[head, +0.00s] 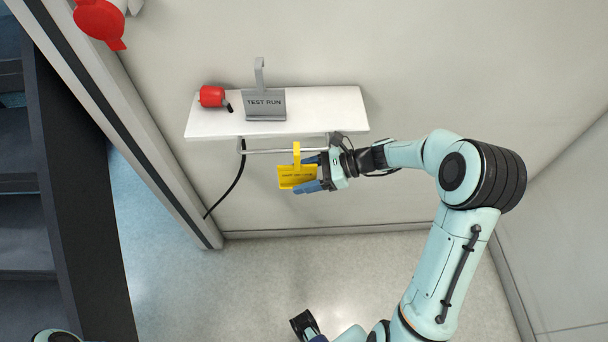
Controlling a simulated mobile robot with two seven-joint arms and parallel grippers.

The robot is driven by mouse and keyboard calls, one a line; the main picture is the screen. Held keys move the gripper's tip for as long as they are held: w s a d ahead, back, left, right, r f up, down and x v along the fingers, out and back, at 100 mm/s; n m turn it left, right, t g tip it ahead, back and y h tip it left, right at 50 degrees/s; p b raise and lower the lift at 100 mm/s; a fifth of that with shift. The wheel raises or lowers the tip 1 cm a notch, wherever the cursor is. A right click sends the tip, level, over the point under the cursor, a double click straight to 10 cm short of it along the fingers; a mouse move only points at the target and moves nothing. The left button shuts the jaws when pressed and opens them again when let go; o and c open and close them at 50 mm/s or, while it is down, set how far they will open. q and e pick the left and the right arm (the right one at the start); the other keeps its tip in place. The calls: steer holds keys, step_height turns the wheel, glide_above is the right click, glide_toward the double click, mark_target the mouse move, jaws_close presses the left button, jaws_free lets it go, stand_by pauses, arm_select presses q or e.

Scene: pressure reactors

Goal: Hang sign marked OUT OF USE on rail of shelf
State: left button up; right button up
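A yellow sign (289,182) with lettering too small to read is below the shelf's front edge. Its upright hook (296,153) crosses the line of the grey rail (266,151) and looks to be on it; the exact contact is too small to tell. The white shelf (335,112) is on the wall. My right gripper (306,174) is at the sign's right side, its blue fingers spread apart, one above and one below the plate. It looks open around the sign.
A grey sign reading TEST RUN (264,104) and a red object (212,96) with a black part are on the shelf. A black cable (233,185) hangs at left. A red object (99,22) is at the top left. The floor below is clear.

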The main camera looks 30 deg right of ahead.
steer(key=p+v, duration=0.1)
steer(key=v, duration=1.2)
steer(key=s+a+f+n+g+h+p, duration=0.1)
steer(key=s+a+f+n+g, duration=0.2)
steer(key=f, duration=0.5)
steer(key=s+a+f+n+g+h+p, duration=0.1)
steer(key=s+a+f+n+g+h, duration=0.1)
steer(key=a+f, duration=0.5)
steer(key=s+a+f+n+g+h+p, duration=0.1)
steer(key=s+a+f+n+g, duration=0.15)
steer(key=f, duration=0.75)
arm_select(q)
step_height(320, 180, up, 6)
steer(key=w+p, duration=0.1)
steer(key=w, duration=0.1)
steer(key=shift+w+r+p, duration=0.2)
steer(key=shift+w+p, duration=0.05)
steer(key=shift+p, duration=0.15)
arm_select(e)
steer(key=s+a+f+n+h, duration=0.3)
steer(key=s+a+f+n, duration=0.4)
steer(key=s+a+n, duration=0.2)
steer(key=a+n, duration=0.2)
steer(key=n, duration=0.1)
steer(key=shift+s+a+f+n+g+h, duration=0.3)
steer(key=shift+a+n+g+h, duration=0.05)
steer(key=shift+h, duration=0.05)
